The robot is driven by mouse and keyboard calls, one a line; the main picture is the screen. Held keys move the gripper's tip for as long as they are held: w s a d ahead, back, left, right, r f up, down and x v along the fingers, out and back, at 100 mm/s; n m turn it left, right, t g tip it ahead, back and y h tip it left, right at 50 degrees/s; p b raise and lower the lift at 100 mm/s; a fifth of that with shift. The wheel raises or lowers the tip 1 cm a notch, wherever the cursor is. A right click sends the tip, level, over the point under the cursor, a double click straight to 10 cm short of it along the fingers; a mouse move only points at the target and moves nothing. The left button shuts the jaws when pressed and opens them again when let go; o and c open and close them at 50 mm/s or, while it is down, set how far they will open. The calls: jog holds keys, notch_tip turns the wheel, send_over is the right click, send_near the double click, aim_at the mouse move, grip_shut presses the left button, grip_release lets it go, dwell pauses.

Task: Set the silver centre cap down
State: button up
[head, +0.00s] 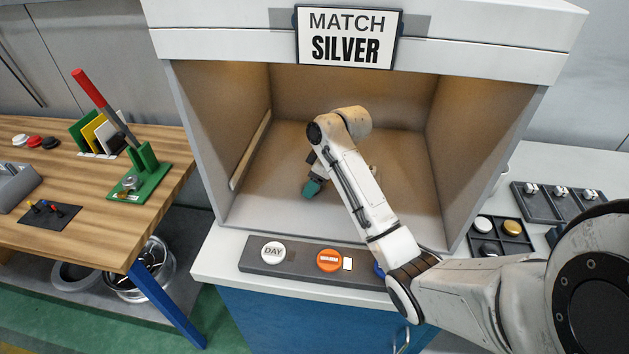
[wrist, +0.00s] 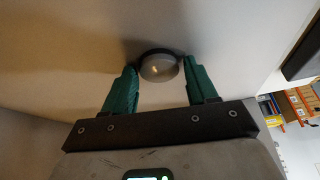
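The silver centre cap (wrist: 160,68) is a round, grey, shiny disc with a dark rim in the wrist view. It sits between the green fingertips of my gripper (wrist: 161,76), which appear to touch it on both sides. A pale surface lies behind the cap; whether the cap rests on it is unclear. In the head view my gripper (head: 312,188) is low inside the lit booth (head: 285,150), with one green finger showing. The cap is hidden there behind my arm. The sign (head: 347,37) above reads MATCH SILVER.
A control strip (head: 300,262) with DAY and WARM buttons lies before the booth. At right, a dark divided tray (head: 501,258) holds white, gold and dark caps. A wooden bench (head: 85,225) is at left.

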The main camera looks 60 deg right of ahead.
jog(key=shift+o, duration=1.1)
jog(key=shift+r, duration=0.15)
jog(key=p+v, duration=0.3)
jog(key=v, duration=0.9)
jog(key=shift+p, duration=0.35)
jog(key=shift+c, duration=0.5)
